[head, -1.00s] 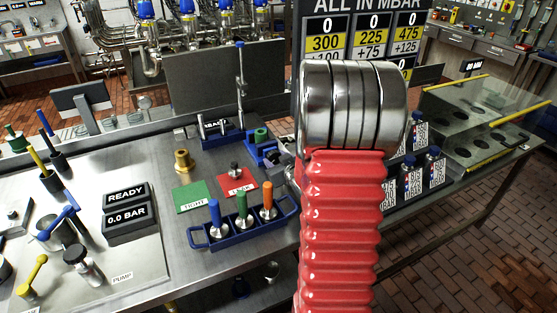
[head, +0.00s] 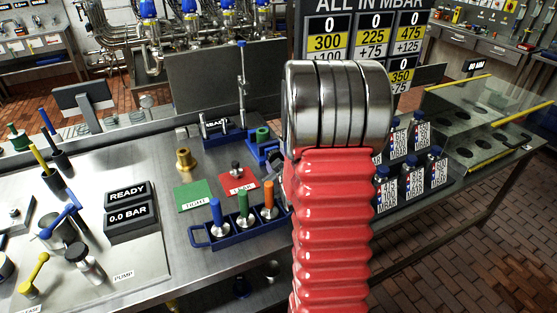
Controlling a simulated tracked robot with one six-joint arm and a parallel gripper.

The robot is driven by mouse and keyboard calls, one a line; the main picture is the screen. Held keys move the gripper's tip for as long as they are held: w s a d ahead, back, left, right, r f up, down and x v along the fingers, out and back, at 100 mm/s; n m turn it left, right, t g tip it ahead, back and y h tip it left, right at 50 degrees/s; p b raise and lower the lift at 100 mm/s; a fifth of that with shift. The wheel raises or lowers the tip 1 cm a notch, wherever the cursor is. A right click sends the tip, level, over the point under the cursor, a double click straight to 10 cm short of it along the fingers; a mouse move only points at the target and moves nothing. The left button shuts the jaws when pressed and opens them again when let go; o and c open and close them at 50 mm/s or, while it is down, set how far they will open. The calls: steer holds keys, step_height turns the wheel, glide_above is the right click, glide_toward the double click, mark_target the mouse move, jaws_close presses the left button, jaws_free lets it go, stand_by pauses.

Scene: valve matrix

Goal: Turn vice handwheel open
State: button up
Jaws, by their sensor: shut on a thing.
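A small blue vice (head: 262,149) with a green round part in it stands on the steel bench, just left of my arm. Its right side and its handwheel are hidden behind my red ribbed arm, which has polished metal rings at the top. A bit of grey metal shows at the left edge of my arm, beside the vice; I cannot tell whether it belongs to my gripper or the vice. My gripper's fingers are hidden behind the arm, so I do not see what they touch.
A blue tray (head: 243,231) with blue, green and orange-handled tools stands in front of the vice. Green (head: 194,196) and red (head: 238,181) plates, a brass fitting (head: 185,160) and a blue-based stand (head: 223,138) are near. Labelled bottles (head: 411,178) stand right of my arm.

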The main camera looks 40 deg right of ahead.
steer(key=o, duration=1)
steer(key=shift+o, duration=0.2)
steer(key=shift+r, duration=0.1)
steer(key=shift+r, duration=0.5)
step_height(320, 180, up, 9)
steer(key=shift+f, duration=0.15)
